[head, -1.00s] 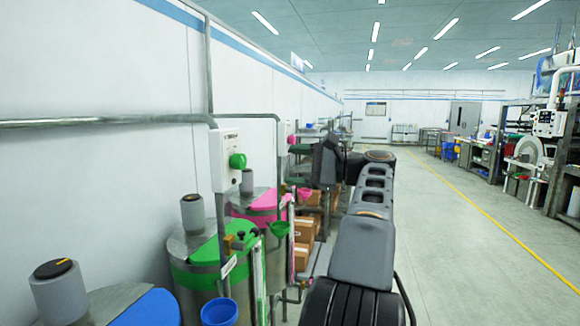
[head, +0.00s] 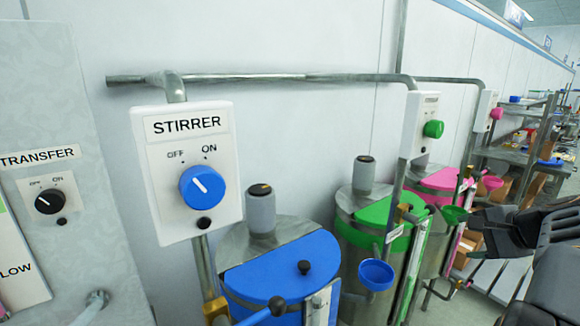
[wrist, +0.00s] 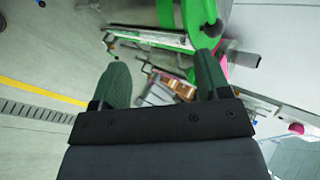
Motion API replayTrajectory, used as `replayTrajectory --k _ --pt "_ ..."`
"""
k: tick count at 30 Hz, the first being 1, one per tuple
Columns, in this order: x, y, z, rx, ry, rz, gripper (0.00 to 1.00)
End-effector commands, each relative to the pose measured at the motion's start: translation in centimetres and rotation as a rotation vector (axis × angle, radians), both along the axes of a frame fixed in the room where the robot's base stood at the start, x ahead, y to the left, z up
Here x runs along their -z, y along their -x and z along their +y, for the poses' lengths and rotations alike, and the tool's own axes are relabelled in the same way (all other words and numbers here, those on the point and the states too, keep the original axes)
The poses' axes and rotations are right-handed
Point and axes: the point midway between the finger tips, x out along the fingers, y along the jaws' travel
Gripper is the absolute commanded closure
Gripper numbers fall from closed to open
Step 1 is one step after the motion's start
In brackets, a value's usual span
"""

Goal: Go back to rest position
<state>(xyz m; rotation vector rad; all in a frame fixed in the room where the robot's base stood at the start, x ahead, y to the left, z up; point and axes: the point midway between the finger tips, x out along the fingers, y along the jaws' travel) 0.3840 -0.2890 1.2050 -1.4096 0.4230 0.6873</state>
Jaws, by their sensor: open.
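My gripper (wrist: 162,72) is open in the wrist view, with its two dark green fingers apart and nothing between them. Beyond the fingers are a green drum part (wrist: 182,14), a metal rail and the floor. The rest of my arm is cut off by the frame.
A stirrer box with a blue knob (head: 201,187) stands over the blue-lidded drum (head: 285,275); its pointer leans toward OFF. A transfer panel with a black knob (head: 49,201) is at left. Green (head: 385,215) and pink (head: 447,180) drums stand behind, close to my arm.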

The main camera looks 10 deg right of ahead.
Motion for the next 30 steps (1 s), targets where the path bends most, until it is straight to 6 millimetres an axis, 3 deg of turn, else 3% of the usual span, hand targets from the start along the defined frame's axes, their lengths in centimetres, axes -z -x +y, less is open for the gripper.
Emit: replayTrajectory --k 1,6,12,16,21,30 --pt "2.8 0.0 3.3 -0.097 0.098 0.093 0.30" --pt "11.1 2.8 13.4 -0.539 0.515 0.346 0.30" --pt "15.8 6.6 21.5 -0.980 0.862 0.397 0.30" --pt "16.5 8.0 25.1 -1.132 0.950 0.354 0.30" --pt "15.7 8.1 28.0 -1.216 1.001 0.271 0.30" --pt "15.5 8.1 28.6 -1.232 1.008 0.256 0.30"
